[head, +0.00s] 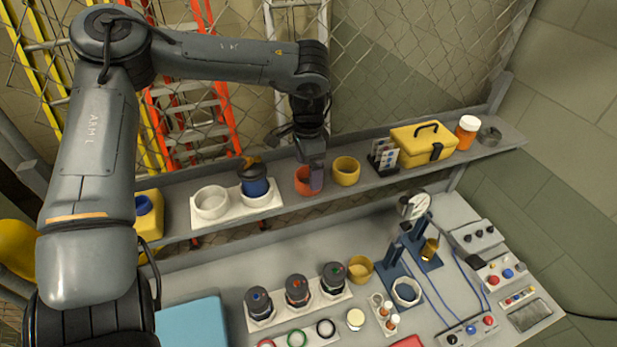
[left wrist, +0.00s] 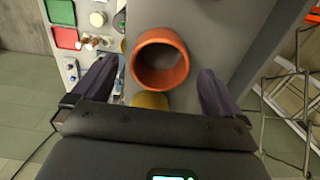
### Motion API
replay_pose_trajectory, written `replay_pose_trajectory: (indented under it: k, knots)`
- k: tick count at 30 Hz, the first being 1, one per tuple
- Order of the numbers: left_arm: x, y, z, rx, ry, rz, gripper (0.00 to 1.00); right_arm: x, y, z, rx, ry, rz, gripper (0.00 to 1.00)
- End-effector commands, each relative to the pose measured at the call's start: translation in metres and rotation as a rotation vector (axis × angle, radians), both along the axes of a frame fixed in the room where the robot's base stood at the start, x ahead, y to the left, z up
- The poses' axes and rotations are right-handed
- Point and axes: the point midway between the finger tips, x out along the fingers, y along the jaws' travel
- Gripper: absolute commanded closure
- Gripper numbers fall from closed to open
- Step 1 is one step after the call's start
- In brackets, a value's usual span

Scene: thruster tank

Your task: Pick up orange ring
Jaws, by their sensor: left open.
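The orange ring (head: 302,182) stands on the grey shelf, between a blue-and-black item and a yellow ring. My left gripper (head: 316,178) is over it in the head view and hides part of its right side. In the left wrist view the orange ring (left wrist: 160,62) lies between and just beyond the two open fingers of my left gripper (left wrist: 155,95), with its round opening facing the camera. The fingers are spread wider than the ring and hold nothing. Whether a finger touches the ring I cannot tell. My right gripper is not in view.
On the shelf (head: 380,192), a yellow ring (head: 346,171) stands close on the right, then a card rack (head: 383,157) and a yellow toolbox (head: 422,144). A white ring (head: 211,202) and the blue-and-black item (head: 255,186) stand left. A chain-link fence rises behind.

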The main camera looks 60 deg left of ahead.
Motion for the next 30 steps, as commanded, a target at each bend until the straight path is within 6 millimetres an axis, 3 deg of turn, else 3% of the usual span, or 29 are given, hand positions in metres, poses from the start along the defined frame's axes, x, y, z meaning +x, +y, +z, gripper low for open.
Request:
replay_pose_trajectory:
  k: [3, 8, 17, 27, 30]
  knots:
    - [-0.001, -0.001, -0.013, -0.001, 0.005, 0.000, 0.00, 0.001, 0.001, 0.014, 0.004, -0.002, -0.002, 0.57]
    - [0.000, -0.001, -0.030, 0.000, 0.004, 0.000, 0.00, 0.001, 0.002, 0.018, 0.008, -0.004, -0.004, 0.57]
    - [0.000, -0.001, -0.035, 0.000, 0.000, 0.000, 0.00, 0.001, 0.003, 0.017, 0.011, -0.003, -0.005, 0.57]
    - [0.000, 0.000, -0.034, 0.000, 0.001, 0.000, 0.51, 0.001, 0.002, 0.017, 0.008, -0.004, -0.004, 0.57]
    - [0.000, 0.000, -0.034, 0.000, 0.000, 0.000, 0.51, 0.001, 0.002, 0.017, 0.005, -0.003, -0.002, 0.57]
